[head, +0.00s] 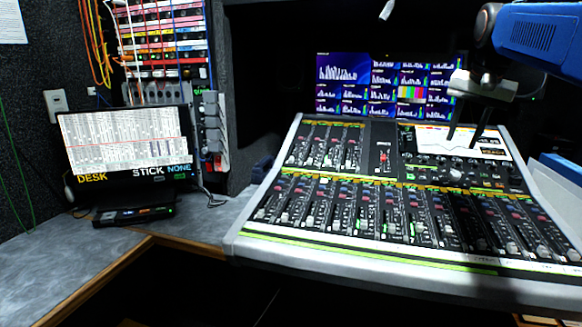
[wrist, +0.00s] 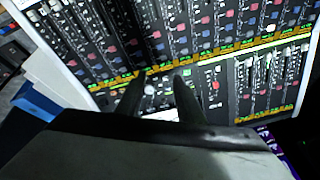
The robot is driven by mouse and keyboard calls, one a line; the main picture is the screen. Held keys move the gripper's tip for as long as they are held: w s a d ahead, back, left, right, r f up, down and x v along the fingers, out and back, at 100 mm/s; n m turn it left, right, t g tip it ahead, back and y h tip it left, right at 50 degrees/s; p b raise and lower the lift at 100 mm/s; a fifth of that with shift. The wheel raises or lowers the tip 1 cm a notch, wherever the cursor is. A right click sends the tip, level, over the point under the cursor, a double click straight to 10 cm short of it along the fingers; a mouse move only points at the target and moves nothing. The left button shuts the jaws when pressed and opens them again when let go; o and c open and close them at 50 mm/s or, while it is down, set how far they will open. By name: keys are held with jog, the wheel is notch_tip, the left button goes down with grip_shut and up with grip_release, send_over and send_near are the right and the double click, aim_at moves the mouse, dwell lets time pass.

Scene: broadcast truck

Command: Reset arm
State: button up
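My gripper (head: 466,137) is above the right part of the mixing console (head: 232,240) in the head view, in front of the console's small white screen. Its two dark fingers point down and stand apart, with nothing between them. In the wrist view my gripper (wrist: 156,78) also shows two separated fingers over the console's faders and knobs (wrist: 215,40). I cannot tell exactly how far the fingertips are above the console surface. My blue arm comes in from the upper right of the head view.
A monitor wall (head: 345,95) stands behind the console. At left, a screen (head: 122,140) stands on the grey desk (head: 60,270), beside a patch panel (head: 165,40) with hanging orange cables (head: 97,50). A blue and white object (head: 562,172) is at the right edge.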

jog(key=s+a+f+n, duration=0.2)
jog(key=s+a+f, duration=0.2)
jog(key=s+f, duration=0.6)
jog(key=s+a+f+n, duration=0.3)
jog(key=s+a+f, duration=0.2)
jog(key=s+f, duration=0.5)
jog(key=s+a+f+n+y, duration=0.1)
jog(key=s+a+f+n, duration=0.2)
jog(key=s+f, duration=0.7)
jog(key=shift+a+f, duration=0.85)
jog(key=shift+a, duration=0.1)
